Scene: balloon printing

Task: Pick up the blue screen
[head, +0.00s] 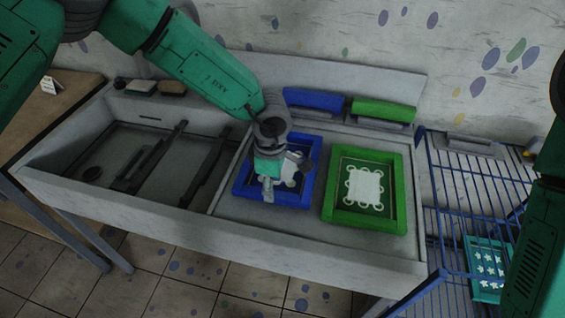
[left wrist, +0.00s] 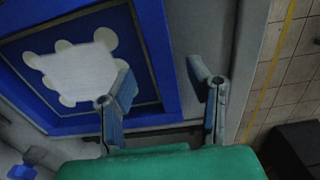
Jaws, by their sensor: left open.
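The blue screen (head: 245,183) is a square blue frame with a pale patterned middle, lying flat on the right part of the grey table. My left gripper (head: 267,192) is over it in the head view and hides part of its middle. In the left wrist view, the blue frame (left wrist: 160,62) runs between the two open fingers (left wrist: 165,90), one finger over the screen's inside and the other beyond its outer edge. Nothing is between the fingers except the view of the frame's side. I cannot tell how high they are above it. My right gripper is not in view.
A green screen (head: 400,195) lies just right of the blue one. A blue squeegee (head: 315,100) and a green squeegee (head: 384,110) rest behind them. A grey basin (head: 100,165) is at left. A blue wire rack (head: 480,190) with a teal tray (head: 488,268) stands at right.

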